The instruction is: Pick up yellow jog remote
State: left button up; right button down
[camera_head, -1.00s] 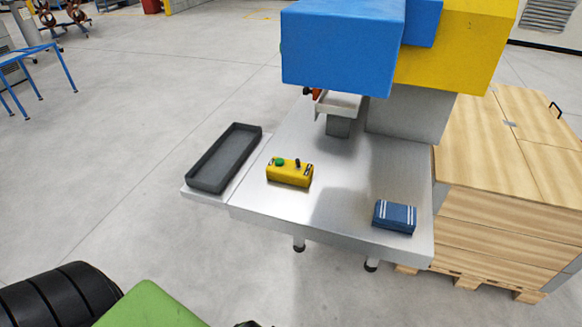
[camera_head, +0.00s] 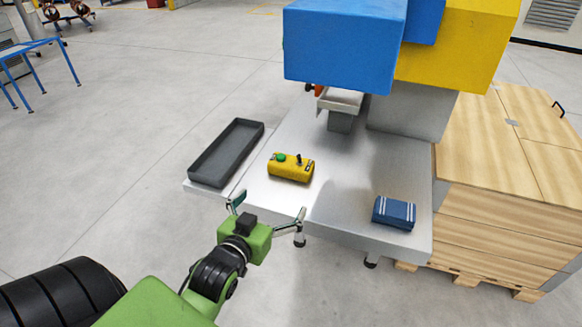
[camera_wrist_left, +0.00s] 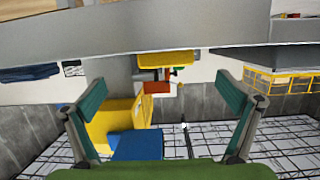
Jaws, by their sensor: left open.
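The yellow jog remote (camera_head: 291,167) sits on the metal table (camera_head: 335,230), near its left front part. It has a green button and a small black stick on top. My left gripper (camera_head: 268,210) is open and empty in front of the table's front edge, apart from the remote and on the near side of it. In the left wrist view the remote (camera_wrist_left: 165,60) shows between the two spread fingers (camera_wrist_left: 163,95), beyond them. My right gripper is not in view.
A dark grey tray (camera_head: 227,153) lies left of the remote. A blue striped packet (camera_head: 394,212) lies at the table's front right. A blue and yellow machine (camera_head: 345,45) overhangs the table's back. A wooden crate (camera_head: 505,215) stands on the right.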

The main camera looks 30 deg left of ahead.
aim_at(287, 169)
pick_arm(q)
jog(key=shift+w+a+r+t+y, duration=0.4)
jog(key=shift+w+a+r+t, duration=0.2)
jog(key=shift+w+a+r, duration=0.35)
jog(key=p+x, duration=0.1)
jog(key=x, duration=0.5)
jog(key=shift+d+f+p, duration=0.1)
jog(key=shift+p, duration=0.25)
jog(key=shift+w+f, duration=0.1)
jog(key=shift+w, duration=0.45)
jog(key=shift+w+p, duration=0.4)
jog(key=shift+w, duration=0.1)
jog(key=p+x, duration=0.1)
jog(key=x, duration=0.2)
jog(key=shift+w+f, duration=0.15)
jog(key=shift+f, duration=0.05)
jog(key=shift+w+f, duration=0.2)
jog(key=shift+w, duration=0.25)
jog(key=shift+s, duration=0.1)
jog(key=shift+c, duration=1.4)
jog(key=shift+r, duration=0.1)
jog(key=c, duration=0.9)
